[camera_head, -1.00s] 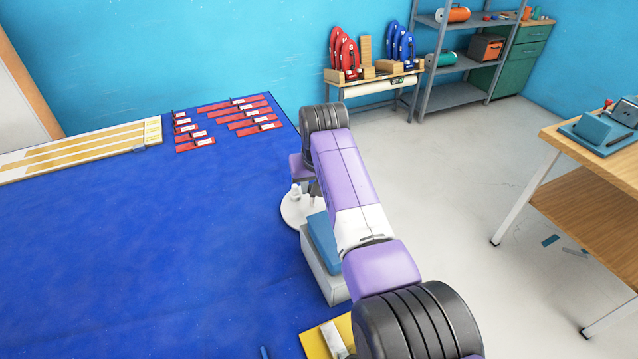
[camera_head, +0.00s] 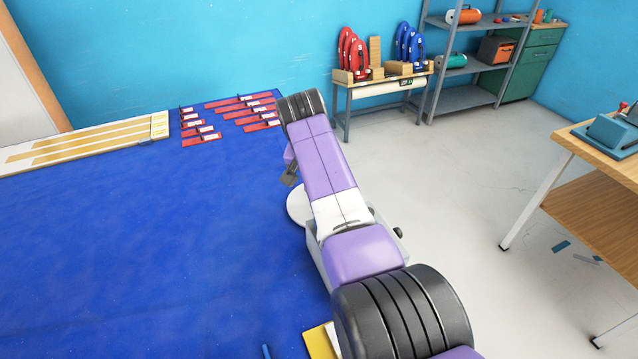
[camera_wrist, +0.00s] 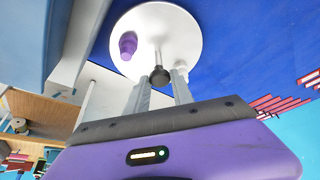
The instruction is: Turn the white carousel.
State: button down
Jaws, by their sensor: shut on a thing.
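The white carousel (camera_wrist: 185,30) is a round disc that fills the upper middle of the wrist view. In the head view the carousel (camera_head: 296,206) is partly hidden behind my arm, and the fingertips cannot be made out clearly.
The carousel sits at the right edge of the blue mat (camera_head: 130,250). A grey box (camera_head: 316,250) is close by, partly behind my arm. Red strips (camera_head: 200,135) lie at the mat's far end. A wooden workbench (camera_head: 590,150) stands right, with open floor between.

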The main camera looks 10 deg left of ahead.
jog(key=shift+a+m+h+b, duration=0.1)
jog(key=shift+m+h+b, duration=0.2)
jog(key=shift+m+b, duration=0.45)
jog(key=c, duration=1.1)
grip_release()
jog(key=shift+r, duration=0.1)
jog(key=v, duration=0.7)
jog(key=shift+s+r, duration=0.15)
jog(key=shift+r, duration=0.2)
